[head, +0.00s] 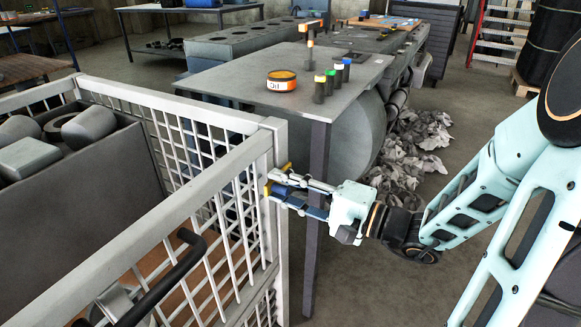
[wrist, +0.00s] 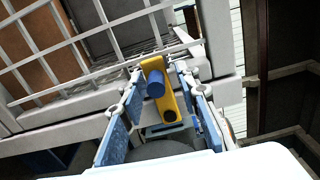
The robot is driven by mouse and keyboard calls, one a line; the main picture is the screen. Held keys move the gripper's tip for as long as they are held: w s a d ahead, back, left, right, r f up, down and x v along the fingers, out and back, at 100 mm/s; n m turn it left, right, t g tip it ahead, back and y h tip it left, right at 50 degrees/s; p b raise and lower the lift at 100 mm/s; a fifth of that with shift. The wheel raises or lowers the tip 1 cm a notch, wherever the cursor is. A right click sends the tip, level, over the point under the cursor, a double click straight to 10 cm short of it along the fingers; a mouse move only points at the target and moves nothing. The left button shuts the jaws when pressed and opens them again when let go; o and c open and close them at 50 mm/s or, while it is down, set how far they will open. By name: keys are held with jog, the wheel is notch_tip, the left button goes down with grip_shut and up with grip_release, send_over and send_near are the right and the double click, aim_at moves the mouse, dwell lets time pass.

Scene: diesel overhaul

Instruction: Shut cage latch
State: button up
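The cage latch is a yellow plate (wrist: 168,101) with a blue round knob (wrist: 156,84), at the cage's corner post. In the wrist view it lies lengthwise between my gripper's fingers. In the head view only small yellow bits of the latch (head: 286,167) show around the fingers. My gripper (head: 272,184) reaches the post from the right. Its fingers stand apart on either side of the latch, with gaps beside the knob; no firm hold shows. The white mesh cage (head: 200,207) fills the left of the head view. Whether the latch is engaged cannot be told.
A grey table (head: 235,82) stands just behind the post, with an orange tin (head: 281,80) and several small capped bottles on it. A black handle (head: 160,281) is on the cage's near panel. A grey crumpled pile (head: 412,150) lies behind my arm. The floor at right is partly open.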

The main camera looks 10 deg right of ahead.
aim_at(288, 190)
dwell(0.4)
jog(key=v, duration=0.7)
jog(key=shift+p, duration=0.3)
